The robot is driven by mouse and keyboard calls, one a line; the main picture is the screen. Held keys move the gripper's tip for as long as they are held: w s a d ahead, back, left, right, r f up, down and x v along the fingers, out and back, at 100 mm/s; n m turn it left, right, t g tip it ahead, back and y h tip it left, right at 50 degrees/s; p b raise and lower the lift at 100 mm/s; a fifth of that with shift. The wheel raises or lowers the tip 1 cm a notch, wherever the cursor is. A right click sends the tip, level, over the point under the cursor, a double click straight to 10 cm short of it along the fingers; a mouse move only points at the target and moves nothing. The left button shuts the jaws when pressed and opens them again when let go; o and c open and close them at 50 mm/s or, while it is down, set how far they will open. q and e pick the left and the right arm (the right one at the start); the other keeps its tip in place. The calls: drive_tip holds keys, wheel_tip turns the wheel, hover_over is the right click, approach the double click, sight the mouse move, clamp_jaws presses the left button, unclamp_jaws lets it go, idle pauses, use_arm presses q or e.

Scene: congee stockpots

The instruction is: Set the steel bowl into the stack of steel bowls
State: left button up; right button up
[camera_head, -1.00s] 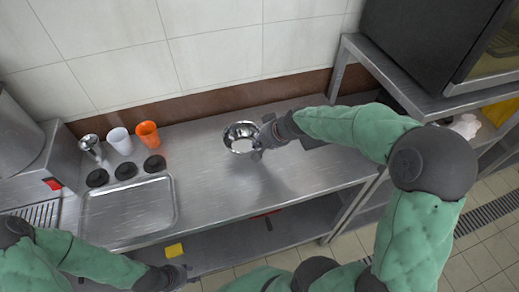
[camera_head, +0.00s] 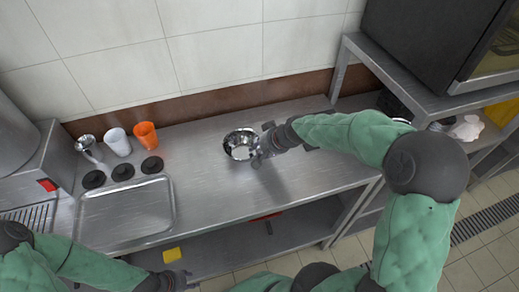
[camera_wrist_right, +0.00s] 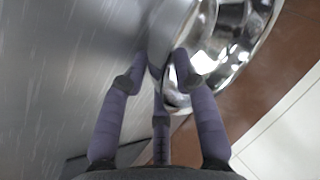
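A shiny steel bowl (camera_head: 240,144) sits upright on the steel counter, towards the back and middle in the head view. It looks nested in other bowls, but I cannot tell how many. My right gripper (camera_head: 262,148) is at the bowl's right side, with its fingers spread apart. In the right wrist view, the bowls' curved steel walls (camera_wrist_right: 238,42) lie just beyond the gripper's fingertips (camera_wrist_right: 160,78), which are apart; contact is unclear. My left gripper (camera_head: 176,279) is low at the front, below the counter's front edge, too small to read.
A steel tray (camera_head: 125,212), several dark round discs (camera_head: 123,172), an orange cup (camera_head: 146,136), a white cup (camera_head: 118,141) and a steel cup (camera_head: 88,147) stand at the left. A yellow item (camera_head: 172,254) is on the lower shelf.

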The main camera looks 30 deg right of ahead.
drive_tip(key=shift+r+p, duration=0.2)
drive_tip(key=shift+p, duration=0.1)
drive_tip(key=p+v, duration=0.3)
drive_tip(key=v, duration=0.7)
drive_tip(key=shift+r, duration=0.3)
drive_tip(key=shift+s+d+r, duration=0.1)
drive_tip(key=shift+s+r, duration=0.4)
drive_tip(key=shift+r, duration=0.05)
drive_tip(key=w+a+f+m, duration=0.1)
drive_tip(key=m, duration=0.1)
drive_tip(key=w+f+m+g+b, duration=0.1)
drive_tip(key=f+m, duration=0.1)
drive_tip(key=w+a+f+m, duration=0.1)
drive_tip(key=f+m, duration=0.1)
drive_tip(key=shift+a+f+g+b, duration=0.15)
drive_tip(key=shift+a+g+b, duration=0.15)
drive_tip(key=shift+g+b, duration=0.1)
drive_tip(key=b+x, duration=0.2)
drive_tip(key=x, duration=0.3)
drive_tip(key=shift+w+d, duration=0.1)
drive_tip(key=shift+w, duration=0.1)
clamp_jaws()
